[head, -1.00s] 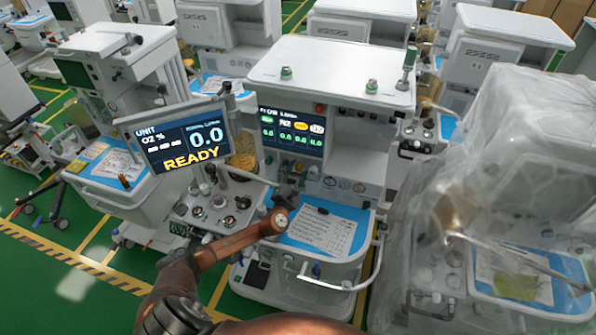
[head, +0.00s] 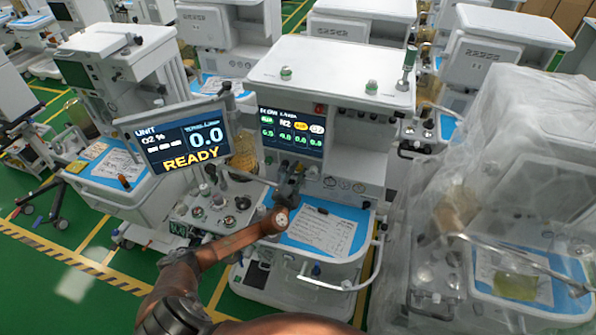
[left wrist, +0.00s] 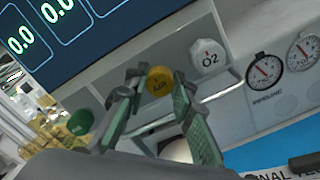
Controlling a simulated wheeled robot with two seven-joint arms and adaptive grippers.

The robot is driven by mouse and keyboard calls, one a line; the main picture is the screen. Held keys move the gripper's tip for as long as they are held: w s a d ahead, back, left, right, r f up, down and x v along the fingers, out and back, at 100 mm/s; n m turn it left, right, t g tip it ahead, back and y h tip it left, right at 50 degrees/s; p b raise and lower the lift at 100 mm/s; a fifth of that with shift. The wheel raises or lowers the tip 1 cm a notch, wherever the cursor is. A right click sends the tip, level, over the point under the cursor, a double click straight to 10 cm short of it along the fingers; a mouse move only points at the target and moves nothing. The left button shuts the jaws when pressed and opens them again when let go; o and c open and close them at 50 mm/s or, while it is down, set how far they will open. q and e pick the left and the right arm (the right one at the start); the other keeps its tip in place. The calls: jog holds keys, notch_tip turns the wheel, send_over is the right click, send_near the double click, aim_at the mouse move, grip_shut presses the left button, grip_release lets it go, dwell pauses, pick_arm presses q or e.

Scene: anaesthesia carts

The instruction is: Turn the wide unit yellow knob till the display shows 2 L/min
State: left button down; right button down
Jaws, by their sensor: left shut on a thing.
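The wide unit's yellow knob (left wrist: 158,81), marked AIR, sits between the two green-padded fingers of my left gripper (left wrist: 160,92) in the left wrist view. The gripper is shut on it. In the head view my left gripper (head: 292,177) is at the wide unit's panel below the display (head: 291,131) and hides the knob. The display has several small readouts; the one under the yellow label looks like 0.0, but it is blurred. Part of the display (left wrist: 65,30) shows in the left wrist view, with 0.0 readouts. My right gripper is not in view.
A white O2 knob (left wrist: 208,58) is close to the right of the yellow one, and a green knob (left wrist: 80,122) is to the left. Round gauges (left wrist: 265,70) are farther right. A tilted READY monitor (head: 182,137) stands left of the unit. A plastic-covered cart (head: 500,150) is at right.

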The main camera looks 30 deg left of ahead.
pick_arm(q)
jog(key=n+b, duration=0.2)
jog(key=shift+f+n, duration=0.15)
jog(key=shift+n, duration=0.25)
jog(key=n+b, duration=0.3)
jog(key=n, duration=0.2)
jog(key=shift+b, duration=0.35)
jog(key=n+b, duration=0.2)
jog(key=n, duration=0.3)
jog(key=shift+a, duration=0.1)
jog(key=shift+n+b, duration=0.7)
jog(key=shift+n, duration=0.9)
jog(key=shift+a+r, duration=0.1)
jog(key=shift+r, duration=0.1)
jog(key=c, duration=1.7)
grip_release()
jog(key=shift+o, duration=0.2)
